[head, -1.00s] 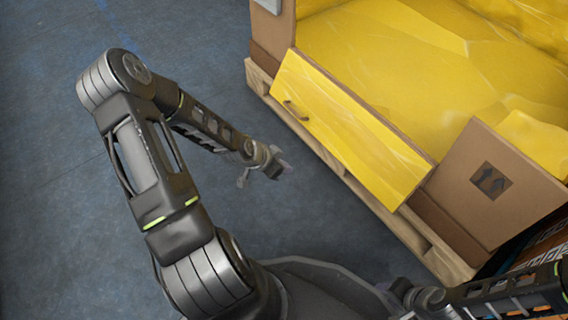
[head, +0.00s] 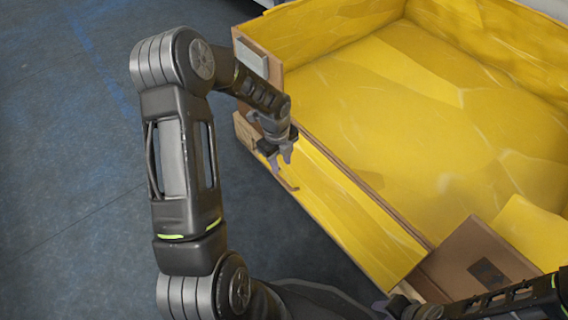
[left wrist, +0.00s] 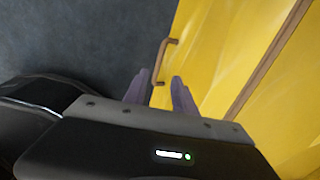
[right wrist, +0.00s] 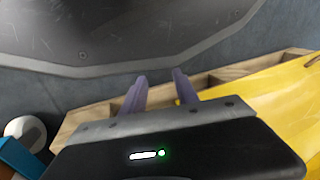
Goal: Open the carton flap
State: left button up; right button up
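The large carton (head: 440,90) is lined in shiny yellow. Its near flap (head: 345,205) folds outward and down, yellow side up, with a small brown handle (head: 287,180) near its left end. In the left wrist view the handle (left wrist: 163,55) is just ahead of the fingers, and the flap (left wrist: 215,60) fills the right side. My left gripper (head: 280,155) is open and empty, above the flap beside the handle; no contact shows. My right gripper (head: 395,303) is low at the bottom edge. In the right wrist view its fingers (right wrist: 158,92) are apart and empty.
A brown cardboard flap (head: 475,262) with a dark printed mark stands at the carton's right corner. A wooden pallet (right wrist: 90,122) edge shows in the right wrist view. A blue object (right wrist: 22,155) is at lower left there. The grey floor (head: 60,180) at left is clear.

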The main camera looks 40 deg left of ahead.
aim_at(283, 179)
pick_arm(q)
jog(key=shift+s, duration=0.15)
jog(key=f+b, duration=0.1)
jog(key=f, duration=0.1)
jog(key=f+b, duration=0.1)
jog(key=f, duration=0.2)
jog(key=f+b, duration=0.1)
jog(key=f, duration=0.1)
jog(key=shift+w+d+f, duration=0.15)
jog(key=shift+w+f, duration=0.2)
jog(key=shift+f, duration=0.05)
jog(key=shift+c, duration=0.4)
grip_shut()
dwell(1.0)
